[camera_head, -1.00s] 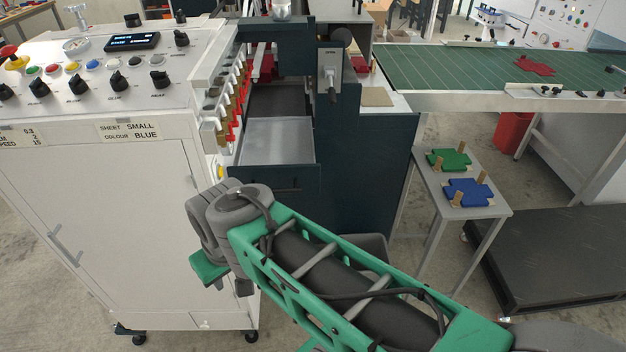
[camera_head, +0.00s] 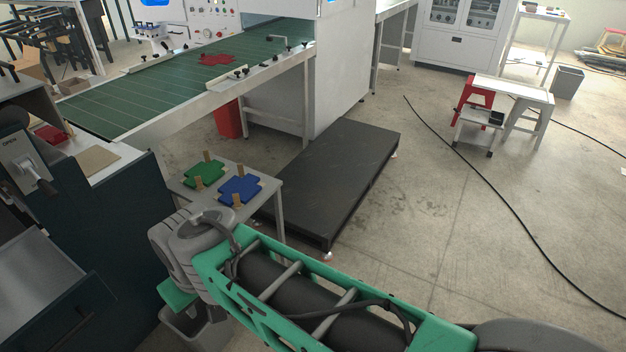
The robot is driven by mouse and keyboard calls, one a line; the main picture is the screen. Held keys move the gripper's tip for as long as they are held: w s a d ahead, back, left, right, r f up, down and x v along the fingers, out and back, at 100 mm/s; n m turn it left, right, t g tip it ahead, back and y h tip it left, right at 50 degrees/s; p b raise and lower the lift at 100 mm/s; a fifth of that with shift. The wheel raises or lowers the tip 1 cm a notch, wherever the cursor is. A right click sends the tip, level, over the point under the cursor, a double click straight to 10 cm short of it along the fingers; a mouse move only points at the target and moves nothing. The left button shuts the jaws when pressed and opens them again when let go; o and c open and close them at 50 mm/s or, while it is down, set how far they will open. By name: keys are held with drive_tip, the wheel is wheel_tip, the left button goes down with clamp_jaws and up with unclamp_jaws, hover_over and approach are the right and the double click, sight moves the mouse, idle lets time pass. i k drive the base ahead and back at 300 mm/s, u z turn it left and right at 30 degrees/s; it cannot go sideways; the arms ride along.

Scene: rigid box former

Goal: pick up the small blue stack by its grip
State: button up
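The small blue stack (camera_head: 240,188) is a flat cross-shaped pile lying on a small grey side table (camera_head: 268,203). Upright tan tabs stand at its far and near edges. A similar green stack (camera_head: 204,173) lies just left of it, also with tan tabs. My green and grey arm crosses the lower part of the view, in front of the side table, its grey joint close to the table's near edge in the picture. My gripper is not visible, and nothing shows touching the blue stack.
A low black platform (camera_head: 345,175) stands right of the side table. A green conveyor (camera_head: 150,95) with a red cross-shaped piece (camera_head: 217,59) runs behind. A dark machine (camera_head: 115,210) stands at left. A black cable (camera_head: 500,195) crosses the open floor at right.

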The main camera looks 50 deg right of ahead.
sight(237, 192)
drive_tip(key=z, duration=0.6)
drive_tip(key=k, duration=0.3)
drive_tip(key=z, duration=0.8)
drive_tip(key=i, duration=1.2)
drive_tip(key=u, duration=0.9)
drive_tip(key=k, duration=0.35)
drive_tip(key=z, duration=0.55)
drive_tip(key=i, duration=0.6)
drive_tip(key=u, duration=1.95)
